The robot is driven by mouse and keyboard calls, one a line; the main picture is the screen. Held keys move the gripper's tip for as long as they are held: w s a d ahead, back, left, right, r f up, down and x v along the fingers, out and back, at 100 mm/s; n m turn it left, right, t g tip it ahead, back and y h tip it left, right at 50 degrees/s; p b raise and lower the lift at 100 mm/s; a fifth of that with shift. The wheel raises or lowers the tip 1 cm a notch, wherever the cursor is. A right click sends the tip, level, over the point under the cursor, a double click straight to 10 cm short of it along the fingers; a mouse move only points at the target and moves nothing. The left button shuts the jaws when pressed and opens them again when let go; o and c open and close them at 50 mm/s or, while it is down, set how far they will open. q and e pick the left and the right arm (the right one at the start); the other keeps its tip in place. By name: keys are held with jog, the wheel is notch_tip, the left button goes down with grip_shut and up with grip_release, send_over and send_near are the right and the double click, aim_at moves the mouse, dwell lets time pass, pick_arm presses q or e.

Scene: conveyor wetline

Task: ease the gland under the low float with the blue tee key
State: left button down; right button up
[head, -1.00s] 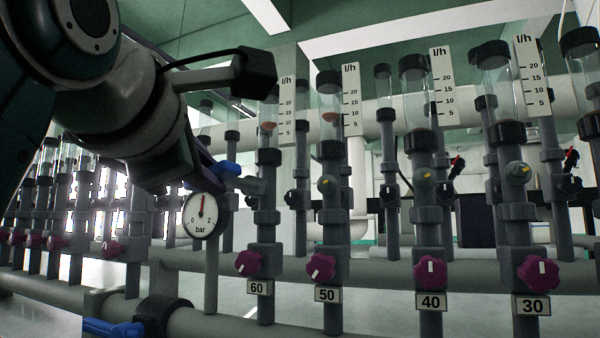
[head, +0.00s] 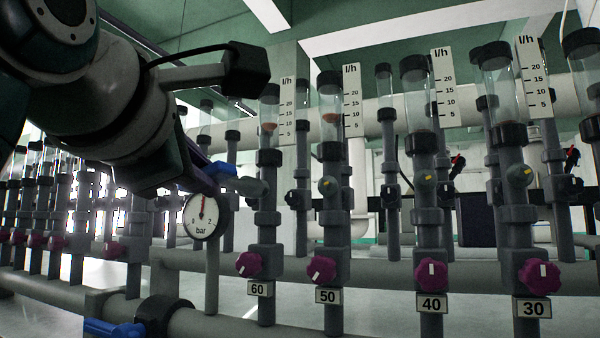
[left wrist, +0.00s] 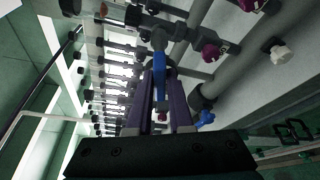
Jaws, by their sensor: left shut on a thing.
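My left gripper (head: 207,172) is shut on the blue tee key (head: 223,168), just left of the post marked 60. In the left wrist view the blue key (left wrist: 159,82) stands between my purple fingers (left wrist: 160,112). A grey part (head: 253,186) lies between the key and that post; I cannot tell whether the key touches it. The 60 tube holds an orange float (head: 268,128) near the low end of its scale. The 50 tube's float (head: 331,118) sits slightly higher.
A bar gauge (head: 204,217) stands just below my gripper. Magenta knobs (head: 249,264) sit low on the posts above number plates. A blue-handled valve (head: 114,328) is on the lower pipe. More tubes crowd the left and back.

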pick_arm(q)
jog(key=shift+s+a+p, duration=0.15)
jog(key=shift+s+p, duration=0.15)
jog(key=shift+s, duration=0.2)
pick_arm(e)
jog(key=shift+r, duration=0.3)
dwell(0.4)
